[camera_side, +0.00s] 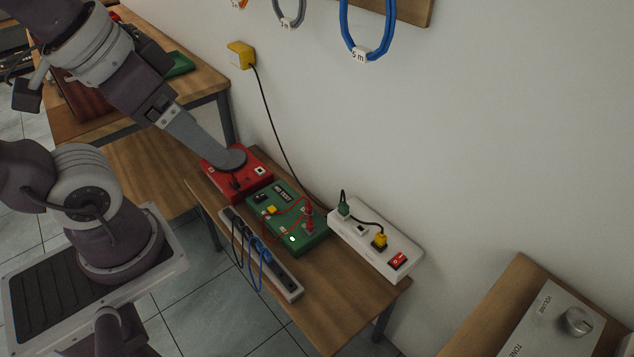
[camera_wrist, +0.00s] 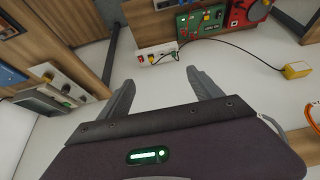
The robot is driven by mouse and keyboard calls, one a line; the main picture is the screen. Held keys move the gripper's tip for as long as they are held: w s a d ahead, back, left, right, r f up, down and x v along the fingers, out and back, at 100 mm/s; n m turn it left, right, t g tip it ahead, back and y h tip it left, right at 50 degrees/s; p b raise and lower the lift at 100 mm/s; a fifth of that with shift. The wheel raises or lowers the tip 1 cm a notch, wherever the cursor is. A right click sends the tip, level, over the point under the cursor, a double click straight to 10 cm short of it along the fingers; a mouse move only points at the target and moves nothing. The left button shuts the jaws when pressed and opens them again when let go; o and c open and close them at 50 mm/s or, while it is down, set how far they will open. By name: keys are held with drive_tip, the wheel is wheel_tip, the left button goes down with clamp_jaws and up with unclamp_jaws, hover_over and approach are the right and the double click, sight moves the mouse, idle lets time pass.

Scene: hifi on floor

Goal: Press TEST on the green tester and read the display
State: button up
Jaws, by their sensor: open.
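The green tester (camera_side: 262,222) lies on the small wooden table. A small black panel with white lettering (camera_side: 282,193), too small to read surely, sits near its back edge. A bright white button or lamp (camera_side: 292,239) shows at its front. Red leads run from a yellow plug (camera_side: 271,210) to red plugs (camera_side: 309,210) on its right. In the wrist view the tester (camera_wrist: 188,24) is near the top. My gripper (camera_wrist: 160,82) is open and empty, its two grey fingers apart. In the side view my arm reaches from the upper left.
A yellow wall plug (camera_side: 240,55) trails a black cord.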

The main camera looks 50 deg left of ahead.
clamp_jaws()
idle(1.4)
